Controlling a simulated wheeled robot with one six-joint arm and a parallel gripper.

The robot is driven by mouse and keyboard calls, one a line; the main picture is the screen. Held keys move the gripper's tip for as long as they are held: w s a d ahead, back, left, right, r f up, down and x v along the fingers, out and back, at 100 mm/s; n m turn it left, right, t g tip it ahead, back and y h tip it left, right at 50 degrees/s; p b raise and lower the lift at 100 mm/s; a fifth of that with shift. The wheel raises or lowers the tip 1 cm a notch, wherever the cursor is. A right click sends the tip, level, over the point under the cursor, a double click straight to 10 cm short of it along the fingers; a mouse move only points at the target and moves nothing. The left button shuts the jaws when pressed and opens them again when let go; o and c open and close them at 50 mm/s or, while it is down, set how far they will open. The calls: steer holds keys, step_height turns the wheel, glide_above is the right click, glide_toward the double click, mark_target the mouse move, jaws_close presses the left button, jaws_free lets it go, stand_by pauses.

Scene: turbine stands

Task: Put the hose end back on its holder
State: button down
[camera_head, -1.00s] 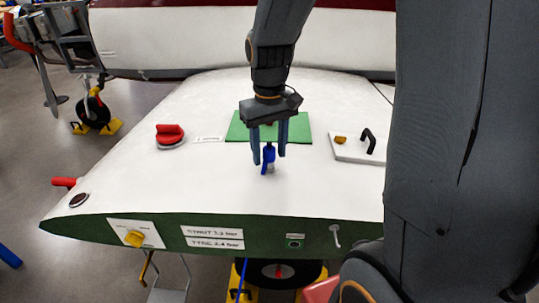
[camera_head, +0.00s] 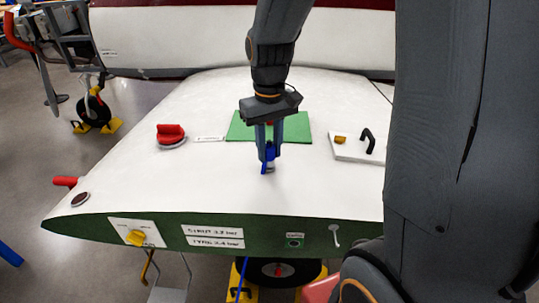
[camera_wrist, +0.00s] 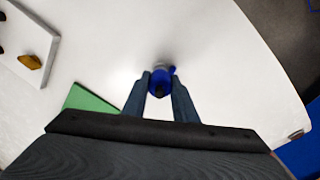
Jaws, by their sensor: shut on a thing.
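The blue hose end (camera_head: 268,153) stands roughly upright on the white wing-shaped surface (camera_head: 230,185), in front of a green panel. My gripper (camera_head: 269,147) points straight down and is shut on it, one finger on each side. In the wrist view my gripper (camera_wrist: 161,82) has its fingertips against the blue hose end (camera_wrist: 161,86). A small grey piece shows at its foot; I cannot tell whether it belongs to the hose end or to the surface. A blue hose (camera_head: 243,275) hangs below the front edge. I cannot make out a separate holder for certain.
A white plate (camera_head: 358,147) with a black handle and an amber knob lies to the right. The green panel (camera_head: 296,126) is behind my gripper. A yellow knob (camera_head: 135,237) and labels are on the green front edge.

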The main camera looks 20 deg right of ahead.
mark_target(269, 147)
steer(key=shift+r+p, duration=0.35)
steer(key=shift+r, duration=0.05)
steer(key=shift+r+p, duration=1.25)
steer(key=shift+r, duration=0.2)
steer(key=shift+s, duration=0.1)
